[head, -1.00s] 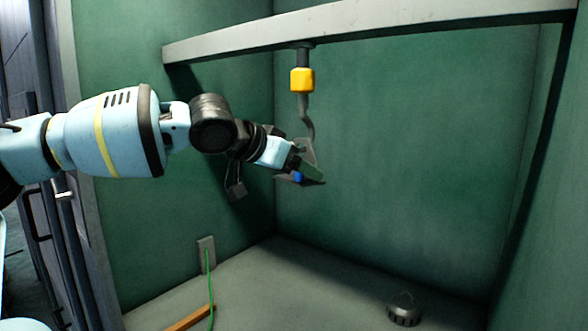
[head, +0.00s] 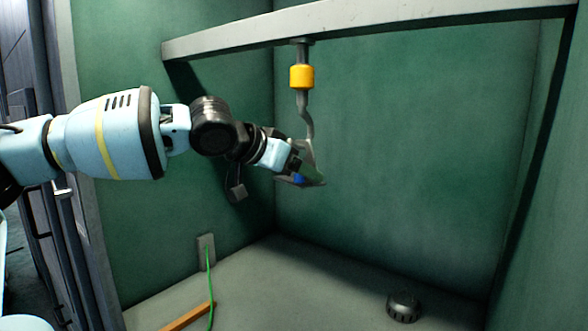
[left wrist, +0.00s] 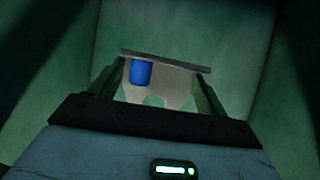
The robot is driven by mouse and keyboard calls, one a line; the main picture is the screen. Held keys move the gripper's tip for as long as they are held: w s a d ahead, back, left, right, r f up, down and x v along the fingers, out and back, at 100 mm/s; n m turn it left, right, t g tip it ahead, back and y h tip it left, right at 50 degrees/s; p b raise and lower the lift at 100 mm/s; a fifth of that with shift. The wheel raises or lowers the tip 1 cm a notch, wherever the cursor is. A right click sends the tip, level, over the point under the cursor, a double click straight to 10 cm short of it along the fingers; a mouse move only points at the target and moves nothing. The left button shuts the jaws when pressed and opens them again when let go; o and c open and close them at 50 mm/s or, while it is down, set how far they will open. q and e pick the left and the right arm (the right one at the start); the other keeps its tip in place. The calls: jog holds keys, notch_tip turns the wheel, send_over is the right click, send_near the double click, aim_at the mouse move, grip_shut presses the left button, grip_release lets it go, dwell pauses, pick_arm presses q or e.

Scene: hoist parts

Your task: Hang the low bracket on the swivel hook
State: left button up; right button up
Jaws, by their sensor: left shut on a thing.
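The swivel hook (head: 304,105) hangs from the overhead beam, with a yellow block (head: 301,77) at its upper part and a curved grey shank below. My left gripper (head: 299,168) is at the hook's lower end, shut on the low bracket (head: 318,180). The bracket is a grey piece with a blue part. In the left wrist view the bracket (left wrist: 180,85) lies between the fingers, with its plate edge across the top and a blue cylinder (left wrist: 141,72) on it. The hook's tip is hidden by bracket and gripper, so I cannot tell whether they are engaged. My right gripper is out of view.
The grey beam (head: 400,22) crosses the top of a green-walled bay. A dark round knob-like part (head: 403,307) lies on the floor at right. A green cable (head: 209,285) runs from a wall plate (head: 205,252) past an orange-brown bar (head: 188,316). The space right of the hook is clear.

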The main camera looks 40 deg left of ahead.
pick_arm(q)
jog(key=shift+r, duration=0.15)
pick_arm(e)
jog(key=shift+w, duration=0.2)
pick_arm(q)
jog(key=o, duration=1.4)
jog(key=shift+o, duration=0.2)
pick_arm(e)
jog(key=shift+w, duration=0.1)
pick_arm(q)
jog(key=shift+s+r, duration=0.2)
jog(key=shift+s, duration=0.25)
jog(key=p+v, duration=0.1)
jog(key=v, duration=0.5)
jog(key=shift+s+r+p, duration=0.2)
jog(key=shift+s+p, duration=0.15)
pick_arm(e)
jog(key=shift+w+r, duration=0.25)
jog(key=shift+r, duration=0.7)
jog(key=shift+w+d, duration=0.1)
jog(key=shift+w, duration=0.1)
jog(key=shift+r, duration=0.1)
